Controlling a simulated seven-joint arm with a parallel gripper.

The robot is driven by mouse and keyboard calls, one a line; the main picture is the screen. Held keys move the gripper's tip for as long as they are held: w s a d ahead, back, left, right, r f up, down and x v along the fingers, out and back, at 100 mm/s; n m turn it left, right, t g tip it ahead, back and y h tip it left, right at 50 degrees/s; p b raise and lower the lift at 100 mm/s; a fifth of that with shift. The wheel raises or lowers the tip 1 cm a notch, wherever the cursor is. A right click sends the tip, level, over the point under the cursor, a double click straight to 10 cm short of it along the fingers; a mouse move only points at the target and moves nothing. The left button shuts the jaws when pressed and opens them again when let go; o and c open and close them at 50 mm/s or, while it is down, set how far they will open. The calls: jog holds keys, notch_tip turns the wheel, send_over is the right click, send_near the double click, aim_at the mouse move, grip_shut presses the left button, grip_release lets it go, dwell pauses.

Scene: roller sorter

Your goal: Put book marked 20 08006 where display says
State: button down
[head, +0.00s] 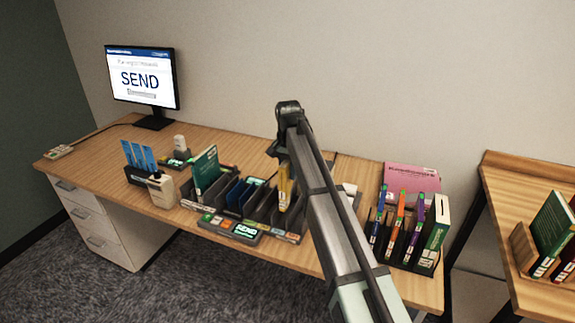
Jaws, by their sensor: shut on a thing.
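The display (142,78) at the back left reads SEND in large letters; its smaller lines are too blurred to read. My gripper (281,158) points down over the right part of a dark slotted sorter (262,210), largely hidden behind my arm. It is shut on a thin yellow book (284,186), which is upright at the sorter slots; I cannot tell whether it touches the slot floor. The mark 20 08006 cannot be read on any book. A label (245,231) on the sorter's front also reads SEND.
A green book (206,170) stands in the sorter's left part. Blue cards (138,157) stand in a holder at left. More green books (552,226) stand on the right-hand table.

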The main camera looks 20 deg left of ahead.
aim_at(288, 189)
jog(key=shift+f, duration=3.75)
jog(key=c, duration=0.8)
grip_release()
notch_tip(288, 189, up, 14)
jog(key=shift+f, duration=0.1)
